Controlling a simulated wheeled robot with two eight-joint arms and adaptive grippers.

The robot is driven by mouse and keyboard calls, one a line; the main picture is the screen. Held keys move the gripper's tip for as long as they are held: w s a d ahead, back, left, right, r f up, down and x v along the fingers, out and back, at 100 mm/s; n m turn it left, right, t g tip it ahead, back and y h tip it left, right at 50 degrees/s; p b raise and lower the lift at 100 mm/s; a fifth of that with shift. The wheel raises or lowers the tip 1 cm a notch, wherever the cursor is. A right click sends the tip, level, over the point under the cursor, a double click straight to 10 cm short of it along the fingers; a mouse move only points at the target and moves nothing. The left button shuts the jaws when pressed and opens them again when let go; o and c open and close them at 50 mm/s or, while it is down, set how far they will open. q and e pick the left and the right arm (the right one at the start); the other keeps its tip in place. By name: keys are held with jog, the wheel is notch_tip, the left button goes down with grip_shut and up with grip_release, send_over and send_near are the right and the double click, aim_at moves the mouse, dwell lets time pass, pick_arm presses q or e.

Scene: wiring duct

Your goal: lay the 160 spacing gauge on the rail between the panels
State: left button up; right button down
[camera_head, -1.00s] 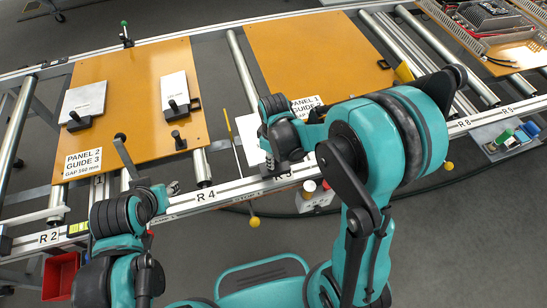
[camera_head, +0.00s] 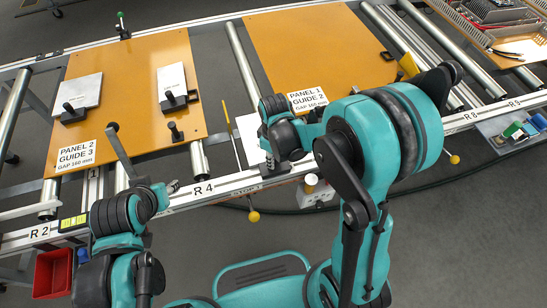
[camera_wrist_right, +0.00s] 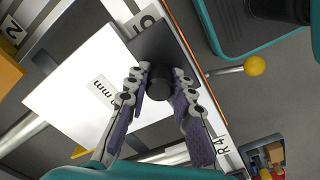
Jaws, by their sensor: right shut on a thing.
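My right gripper (camera_wrist_right: 163,100) is shut on the black knob (camera_wrist_right: 159,80) of a spacing gauge. The gauge has a dark block and a white plate (camera_wrist_right: 85,100) with a partly hidden "mm" label. In the head view the right gripper (camera_head: 276,150) holds the white plate (camera_head: 249,138) over the gap between panel 2 (camera_head: 130,100) and panel 1 (camera_head: 310,50), its block at the front rail (camera_head: 230,184). I cannot tell whether it touches the rail. My left gripper (camera_head: 160,190) is low by the rail left of R4; its jaws are unclear.
Two gauges, one grey (camera_head: 83,92) and one white (camera_head: 171,80), lie on panel 2. Panel 2's label (camera_head: 77,155) reads gap 160 mm. A yellow ball knob (camera_head: 254,216) hangs below the rail. A red bin (camera_head: 53,272) stands at lower left.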

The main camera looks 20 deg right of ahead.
jog(key=shift+f+b, duration=0.3)
dwell(0.6)
jog(key=c, duration=1.2)
grip_release()
jog(key=shift+r, duration=0.1)
notch_tip(320, 180, up, 12)
jog(key=s+d+r+m+t, duration=0.1)
jog(key=s+m+t, duration=0.1)
jog(key=s+m, duration=0.1)
jog(key=s+d+r+m+t, duration=0.1)
jog(key=s+d+m+t, duration=0.1)
jog(key=s+m, duration=0.1)
jog(key=s+d+r+m+t, duration=0.1)
jog(key=s+m+t, duration=0.2)
jog(key=s, duration=0.1)
jog(key=shift+s+d+r, duration=0.15)
jog(key=shift+d+r, duration=0.1)
jog(key=shift+d, duration=0.1)
